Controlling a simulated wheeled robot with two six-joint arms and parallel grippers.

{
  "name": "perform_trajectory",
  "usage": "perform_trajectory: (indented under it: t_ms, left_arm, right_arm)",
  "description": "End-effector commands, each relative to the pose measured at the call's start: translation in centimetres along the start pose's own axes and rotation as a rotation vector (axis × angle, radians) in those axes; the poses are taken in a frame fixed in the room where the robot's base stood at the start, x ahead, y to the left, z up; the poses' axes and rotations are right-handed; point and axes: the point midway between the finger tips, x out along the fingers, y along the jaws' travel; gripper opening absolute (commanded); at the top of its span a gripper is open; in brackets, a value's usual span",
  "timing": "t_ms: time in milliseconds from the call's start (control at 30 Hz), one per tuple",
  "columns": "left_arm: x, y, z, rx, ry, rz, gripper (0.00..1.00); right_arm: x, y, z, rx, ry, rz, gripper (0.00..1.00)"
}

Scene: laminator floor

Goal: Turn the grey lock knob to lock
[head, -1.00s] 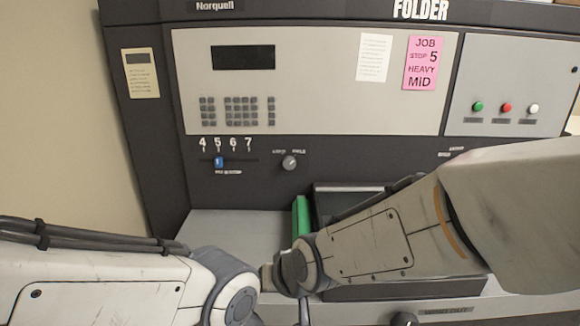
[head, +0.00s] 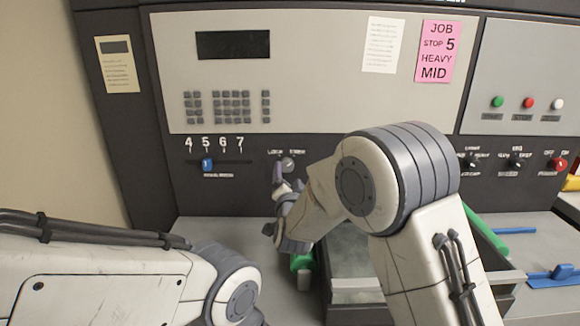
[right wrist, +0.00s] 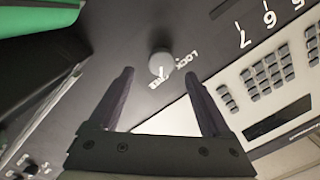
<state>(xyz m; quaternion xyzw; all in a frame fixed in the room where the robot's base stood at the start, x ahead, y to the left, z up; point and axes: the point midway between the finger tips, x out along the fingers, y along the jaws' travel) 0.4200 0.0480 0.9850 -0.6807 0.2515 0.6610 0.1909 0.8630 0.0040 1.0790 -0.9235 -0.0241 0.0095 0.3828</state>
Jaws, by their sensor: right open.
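The grey lock knob (head: 289,163) is on the dark front panel of the folder, under its small LOCK label and a second label. It also shows in the right wrist view (right wrist: 160,64) as a round grey knob with a pale mark. My right gripper (head: 286,176) is close to the panel beside the knob. In the right wrist view its two dark fingers (right wrist: 160,78) are open and empty, with the knob beyond and between the tips, apparently apart from them. The knob's exact pointing is hard to read. My left arm shows at lower left, but its gripper is out of view.
A blue slider (head: 207,164) sits near 5 on the 4–7 scale left of the knob. Further knobs (head: 516,163) and a red power switch (head: 558,164) are at right. A green roller-like part (head: 303,263) and a tray (head: 350,284) lie below my right arm.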

Motion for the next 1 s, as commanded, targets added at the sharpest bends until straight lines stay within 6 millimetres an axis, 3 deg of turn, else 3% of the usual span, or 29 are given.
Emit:
perform_trajectory:
  t_ms: [100,300,667,767,900,933,1000]
  left_arm:
    - [-0.8,0.1,0.0,0.000,0.000,0.000,0.60]
    - [-1.3,0.1,-0.1,0.000,0.000,0.000,0.60]
    - [-1.3,0.1,-0.1,0.000,0.000,0.000,0.60]
    - [-1.3,0.1,-0.1,0.000,0.000,0.000,0.60]
    - [-1.3,0.1,-0.1,0.000,0.000,0.000,0.60]
    - [-1.3,0.1,-0.1,0.000,0.000,0.001,0.60]
    - [-1.3,0.1,-0.1,0.000,0.000,0.000,0.60]
  right_arm:
    - [2.2,-0.2,0.0,-0.001,-0.002,-0.001,0.82]
    - [4.5,-0.2,0.1,0.000,-0.003,-0.001,0.82]
    - [5.0,0.1,0.0,-0.001,-0.001,0.001,0.82]
    - [5.0,0.1,-0.1,-0.001,-0.001,0.001,0.51]
    - [5.0,0.1,-0.1,-0.001,0.000,0.001,0.00]
    - [5.0,0.9,-0.9,-0.002,0.002,0.005,0.00]
    - [5.0,0.4,-0.5,-0.002,0.002,0.002,0.00]
